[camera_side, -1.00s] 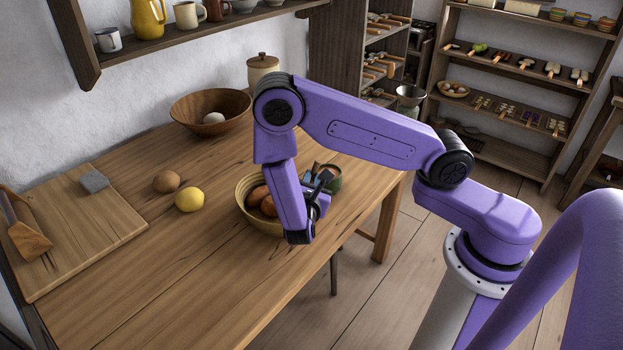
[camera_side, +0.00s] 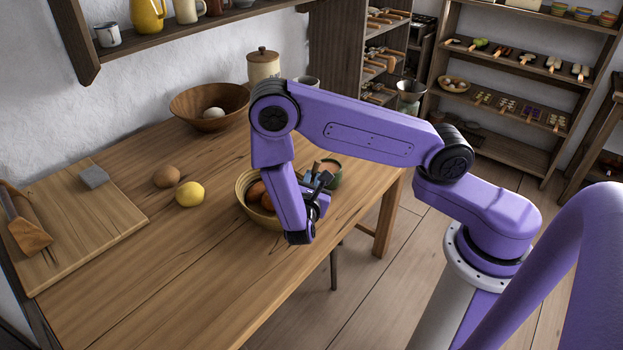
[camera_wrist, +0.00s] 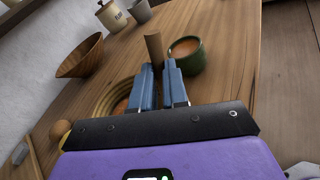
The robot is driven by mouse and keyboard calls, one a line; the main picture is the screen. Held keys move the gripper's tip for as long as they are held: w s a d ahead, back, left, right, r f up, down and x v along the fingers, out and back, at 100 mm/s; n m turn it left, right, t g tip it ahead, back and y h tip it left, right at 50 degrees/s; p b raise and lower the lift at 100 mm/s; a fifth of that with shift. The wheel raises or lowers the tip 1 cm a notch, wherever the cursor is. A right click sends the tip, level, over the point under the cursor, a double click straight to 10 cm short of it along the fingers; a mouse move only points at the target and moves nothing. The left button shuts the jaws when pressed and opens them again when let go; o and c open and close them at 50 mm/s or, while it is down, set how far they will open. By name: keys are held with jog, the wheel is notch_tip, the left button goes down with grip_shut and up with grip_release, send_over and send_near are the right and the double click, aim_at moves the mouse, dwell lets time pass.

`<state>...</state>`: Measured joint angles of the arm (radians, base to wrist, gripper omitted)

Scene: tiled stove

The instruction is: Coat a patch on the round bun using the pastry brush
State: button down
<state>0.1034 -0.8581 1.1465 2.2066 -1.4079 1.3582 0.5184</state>
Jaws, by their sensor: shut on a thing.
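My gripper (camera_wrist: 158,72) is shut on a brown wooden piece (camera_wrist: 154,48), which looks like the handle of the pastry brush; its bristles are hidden. In the side view my gripper (camera_side: 320,184) is at the right rim of the woven bowl, beside the green cup (camera_side: 333,174). In the wrist view the green cup (camera_wrist: 187,60) holds an orange-brown liquid, just right of the fingertips. Brown rounded pieces (camera_side: 257,192) lie in the woven bowl (camera_side: 247,213), partly behind my arm. A round brown item (camera_side: 167,177) sits on the table; I cannot tell which is the bun.
A lemon (camera_side: 190,194) lies beside the round brown item. A cutting board (camera_side: 95,225) with a grey block (camera_side: 93,178) is at the left. A wooden bowl (camera_side: 185,116) and a lidded jar (camera_side: 263,68) stand at the back. The front of the table is clear.

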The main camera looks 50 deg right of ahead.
jog(key=shift+w+f, duration=0.1)
dwell(0.5)
jog(key=w, duration=0.6)
jog(key=shift+d, duration=0.2)
dwell(0.4)
jog(key=shift+s+f, duration=0.1)
jog(key=shift+s, duration=0.05)
jog(key=shift+s+a, duration=0.15)
jog(key=shift+s, duration=1.3)
jog(key=shift+s+a, duration=0.1)
jog(key=shift+s, duration=1.35)
jog(key=shift+a, duration=0.6)
jog(key=shift+w, duration=3.1)
jog(key=shift+s+f, duration=0.15)
jog(key=shift+s, duration=2.95)
